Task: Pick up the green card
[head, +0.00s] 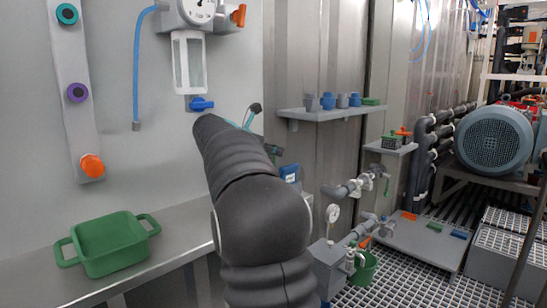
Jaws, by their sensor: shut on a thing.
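My gripper (262,129) is at the end of my black arm, in front of the steel wall. Only dark and teal bits of it show past the arm. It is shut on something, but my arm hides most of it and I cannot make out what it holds. A flat green piece (435,227) lies on the low grey platform (420,250) at the right, between an orange and a blue one. Another small green piece (371,101) lies on the wall shelf. I cannot tell which of these is a card.
A green two-handled tray (108,246) stands on the steel bench (185,224) at the left. The wall shelf (335,112) holds several grey and blue cups. Pipes and a valve (358,187) stand right of my arm, above a green bucket (364,268). A blue motor (495,140) is farther right.

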